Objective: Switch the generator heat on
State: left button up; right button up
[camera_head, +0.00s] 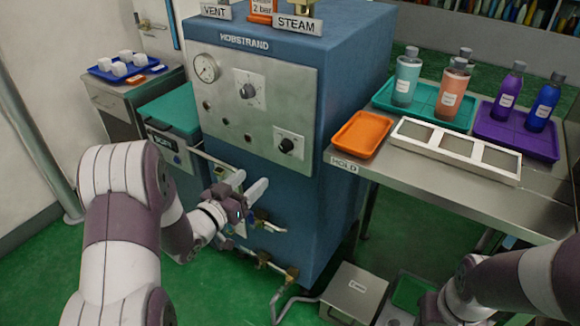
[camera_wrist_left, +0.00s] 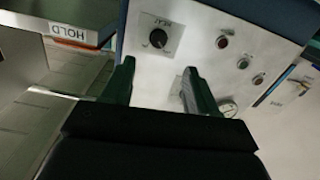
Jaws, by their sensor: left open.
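The generator (camera_head: 345,60) is a blue cabinet marked HOBSTRAND with a pale front panel. The panel carries a black lower knob (camera_head: 287,145), an upper knob (camera_head: 248,91) and a round gauge (camera_head: 206,68). The lower knob's label is too small to read surely in the head view. My left gripper (camera_head: 246,184) is open and empty, in front of the cabinet, below and left of the lower knob. In the left wrist view the black knob (camera_wrist_left: 158,38) shows beyond and between the open fingers (camera_wrist_left: 155,85), apart from them.
A steel table marked HOLD (camera_head: 450,190) on the right holds an orange tray (camera_head: 362,134), a white frame (camera_head: 456,150) and bottles on trays. A teal-lidded box (camera_head: 170,108) stands left. Pipes and valves (camera_head: 265,257) stick out low on the cabinet.

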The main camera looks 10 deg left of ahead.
aim_at(283, 149)
pick_arm(q)
jog(key=x, duration=0.4)
jog(key=b+x, duration=0.1)
jog(key=x, duration=0.3)
jog(key=r+x, duration=0.1)
jog(key=x, duration=0.3)
jog(key=shift+w+d, duration=0.1)
jog(key=shift+w, duration=0.25)
jog(key=c, duration=1)
